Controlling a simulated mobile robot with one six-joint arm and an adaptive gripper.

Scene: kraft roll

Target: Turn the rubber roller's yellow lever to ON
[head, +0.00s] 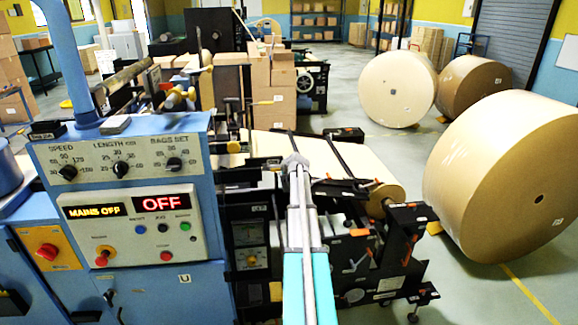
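The blue machine with its grey control panel (128,225) stands at the left, and its roller section with black side frames (405,240) is right of centre. I cannot tell for sure which part is the rubber roller. My arm reaches up from the bottom middle and covers part of the machine. I make out no gripper fingers.
The panel displays (161,203) read MAINS OFF and OFF. A red switch (47,252) sits on a yellow plate at the left. A large kraft roll (505,175) stands at the right, with a paler roll (397,90) farther back. Grey floor is clear at the lower right.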

